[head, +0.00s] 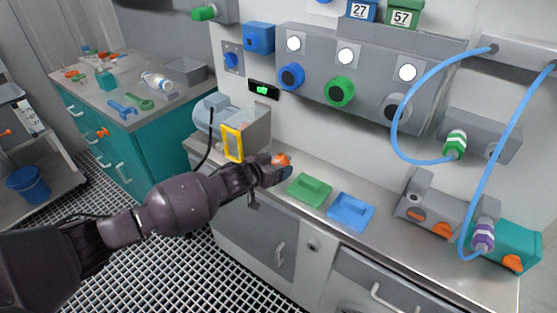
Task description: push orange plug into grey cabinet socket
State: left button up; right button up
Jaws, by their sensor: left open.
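A small orange piece, which looks like the orange plug (281,159), shows just past the tip of my left gripper (275,173), at the counter's back left. My left gripper is open, and its dark fingers partly hide the orange piece. I cannot tell whether the piece is between the fingers or behind them. A small round fitting, possibly the socket (314,244), is on the grey cabinet front (321,264) below the counter, to the right of and below the gripper. My right gripper is not in view.
A yellow frame (232,144) stands close on the left. Blue hoses (399,124) hang at the right. A teal bench (135,140) stands at the left.

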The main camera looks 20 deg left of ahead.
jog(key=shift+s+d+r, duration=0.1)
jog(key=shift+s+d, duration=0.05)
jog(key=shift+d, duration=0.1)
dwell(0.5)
pick_arm(q)
jog(key=shift+c, duration=0.4)
